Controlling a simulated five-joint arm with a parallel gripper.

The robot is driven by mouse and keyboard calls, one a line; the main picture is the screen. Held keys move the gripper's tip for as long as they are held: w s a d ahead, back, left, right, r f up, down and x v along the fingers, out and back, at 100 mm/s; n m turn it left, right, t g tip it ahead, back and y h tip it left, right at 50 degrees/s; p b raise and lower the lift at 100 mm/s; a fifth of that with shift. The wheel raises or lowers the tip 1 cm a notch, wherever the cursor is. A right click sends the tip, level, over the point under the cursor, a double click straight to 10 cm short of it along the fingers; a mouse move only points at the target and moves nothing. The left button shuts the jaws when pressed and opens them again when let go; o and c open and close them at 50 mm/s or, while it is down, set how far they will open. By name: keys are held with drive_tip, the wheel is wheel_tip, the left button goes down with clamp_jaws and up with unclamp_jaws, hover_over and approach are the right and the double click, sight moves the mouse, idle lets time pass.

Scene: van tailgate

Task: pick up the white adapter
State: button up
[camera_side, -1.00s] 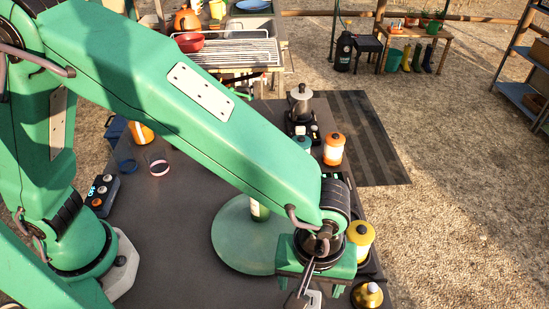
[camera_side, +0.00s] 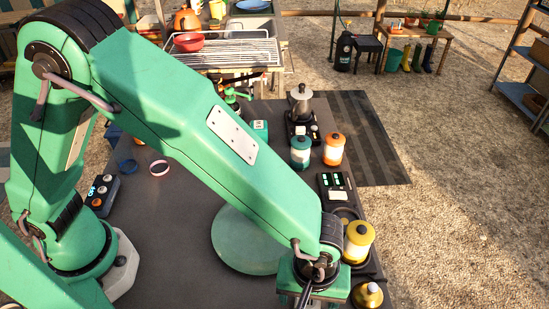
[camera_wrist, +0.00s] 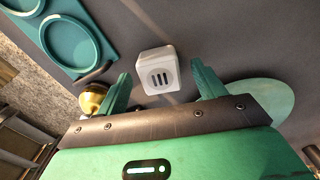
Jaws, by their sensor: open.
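The white adapter (camera_wrist: 158,70) is a small rounded block with several dark slots on its face. In the wrist view it lies on the dark surface between my two green fingers, slightly beyond their tips, with clear space on both sides. My gripper (camera_wrist: 164,78) is open and empty. In the side view my gripper (camera_side: 308,296) is at the bottom edge of the picture, and the adapter is hidden there behind it or out of frame.
A teal tray with round recesses (camera_wrist: 68,40) is at upper left in the wrist view.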

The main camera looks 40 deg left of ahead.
drive_tip(key=shift+f, duration=0.75)
drive_tip(key=c, duration=1.1)
drive_tip(key=shift+r, duration=0.1)
drive_tip(key=shift+r, duration=4.95)
